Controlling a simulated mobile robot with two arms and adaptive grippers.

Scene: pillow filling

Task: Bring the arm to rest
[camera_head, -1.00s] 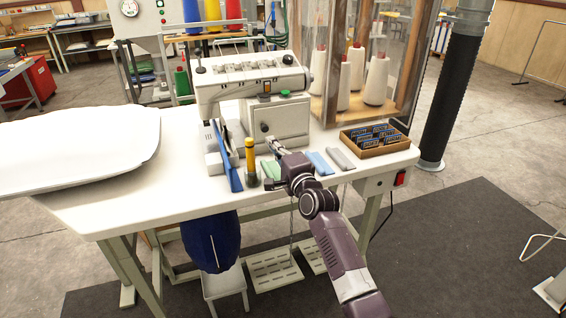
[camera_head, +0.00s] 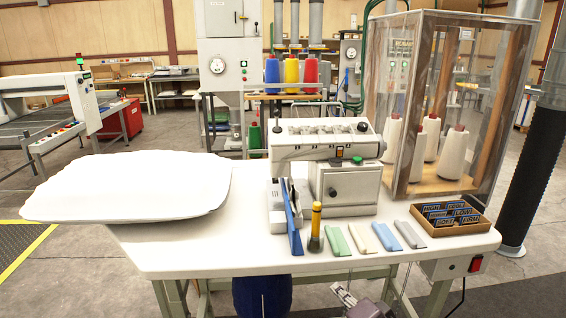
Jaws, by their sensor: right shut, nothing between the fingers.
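My right gripper (camera_head: 338,289) shows at the bottom edge of the head view, low in front of the white sewing table (camera_head: 240,262). It is shut and empty, apart from everything on the table. Only the gripper and a bit of purple wrist show; the rest of my right arm is out of the picture. My left gripper is not in view.
A white pillow (camera_head: 130,187) lies on the table's left part. A clear thread cabinet (camera_head: 400,90) stands behind.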

